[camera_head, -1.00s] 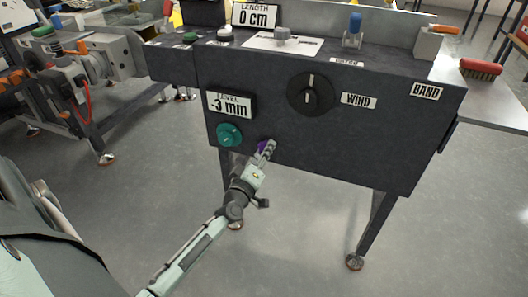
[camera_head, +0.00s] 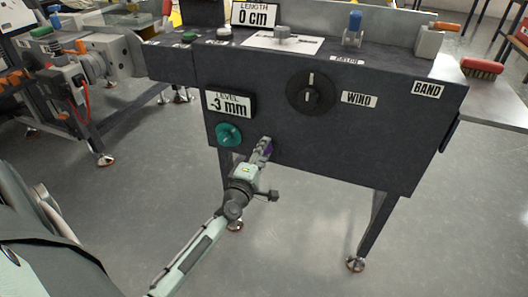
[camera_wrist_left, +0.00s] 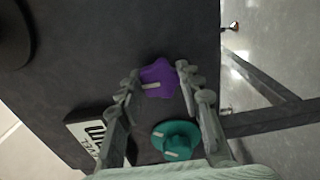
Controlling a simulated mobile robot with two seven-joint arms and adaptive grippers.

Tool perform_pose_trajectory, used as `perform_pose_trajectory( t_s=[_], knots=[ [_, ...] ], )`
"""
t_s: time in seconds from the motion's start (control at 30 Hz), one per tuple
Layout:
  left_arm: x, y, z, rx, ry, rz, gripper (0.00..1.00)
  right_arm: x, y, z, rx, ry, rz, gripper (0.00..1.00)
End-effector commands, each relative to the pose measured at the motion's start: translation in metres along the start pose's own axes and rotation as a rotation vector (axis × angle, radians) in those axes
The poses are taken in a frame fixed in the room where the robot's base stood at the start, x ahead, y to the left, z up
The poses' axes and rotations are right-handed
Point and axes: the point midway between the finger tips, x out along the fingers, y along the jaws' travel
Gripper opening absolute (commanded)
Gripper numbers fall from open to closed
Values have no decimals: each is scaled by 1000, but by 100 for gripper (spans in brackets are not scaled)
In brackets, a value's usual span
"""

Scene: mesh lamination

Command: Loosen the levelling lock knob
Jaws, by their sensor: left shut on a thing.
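The purple star-shaped knob (camera_wrist_left: 160,78), which appears to be the levelling lock knob, sits on the dark front panel (camera_head: 330,150). My left gripper (camera_wrist_left: 159,76) has one finger on each side of it and is shut on it; a light mark shows on the knob's face. In the head view my left gripper (camera_head: 263,149) mostly hides the knob, with a bit of purple showing between the fingers. The teal knob (camera_head: 229,134) is to the left, below the level display (camera_head: 230,103) reading -3 mm. My right gripper is not in view.
A large black dial (camera_head: 311,92) marked WIND is up and to the right on the panel. The teal knob also shows close to my fingers in the wrist view (camera_wrist_left: 175,141). The floor (camera_head: 310,225) in front of the machine is clear.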

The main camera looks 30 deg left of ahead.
Motion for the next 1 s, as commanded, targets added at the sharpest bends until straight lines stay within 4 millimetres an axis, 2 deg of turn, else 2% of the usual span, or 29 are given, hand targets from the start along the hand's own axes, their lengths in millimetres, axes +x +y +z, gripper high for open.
perform_pose_trajectory(
  t_s=[0.47, 0.5, 0.67, 1.0],
  knots=[
    [0, 0, 0, -19, 0, -1, 7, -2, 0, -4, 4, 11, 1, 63],
    [0, 0, 0, -19, 0, -1, 37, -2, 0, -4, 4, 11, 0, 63],
    [0, 0, 0, -18, 0, -1, 57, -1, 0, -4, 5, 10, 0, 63],
    [-3, -1, 0, -16, 0, -1, 57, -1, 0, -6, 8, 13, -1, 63]
  ],
)
